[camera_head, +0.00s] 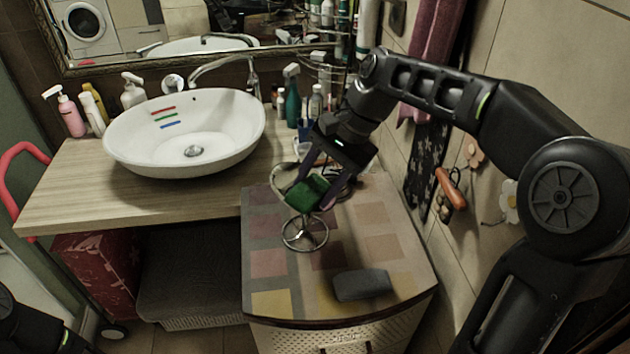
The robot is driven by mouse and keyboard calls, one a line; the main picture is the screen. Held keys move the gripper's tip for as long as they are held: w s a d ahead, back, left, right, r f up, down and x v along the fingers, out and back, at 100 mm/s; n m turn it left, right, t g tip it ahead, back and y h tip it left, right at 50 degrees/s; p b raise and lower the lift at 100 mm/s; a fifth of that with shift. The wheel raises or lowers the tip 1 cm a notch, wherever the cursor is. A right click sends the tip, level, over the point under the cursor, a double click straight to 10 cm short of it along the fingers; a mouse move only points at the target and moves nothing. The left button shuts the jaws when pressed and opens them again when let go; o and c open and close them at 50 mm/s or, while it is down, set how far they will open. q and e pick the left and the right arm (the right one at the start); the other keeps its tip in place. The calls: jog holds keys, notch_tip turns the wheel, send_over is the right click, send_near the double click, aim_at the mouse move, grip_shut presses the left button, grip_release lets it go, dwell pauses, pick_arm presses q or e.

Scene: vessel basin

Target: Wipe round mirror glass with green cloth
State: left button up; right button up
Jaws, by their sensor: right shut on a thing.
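The green cloth (307,193) is a small folded block held over the patterned cabinet top. My right gripper (317,186) is shut on it and points down. A small round mirror on a metal stand stands on the cabinet, with its ring-shaped base (305,234) below the cloth. Part of its round rim (281,178) shows to the left of the cloth; the cloth and gripper hide most of the glass. I cannot tell whether the cloth touches the glass. My left gripper is not in view; only a dark part of my left arm shows at the bottom left.
A dark grey block (362,284) lies on the front of the cabinet top (405,250). A white basin (215,150) stands on the wooden counter (75,190), with bottles (292,105) beside it. A large framed mirror (130,45) hangs behind. The cabinet's right side is clear.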

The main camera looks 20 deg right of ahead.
jog(key=shift+r, duration=0.1)
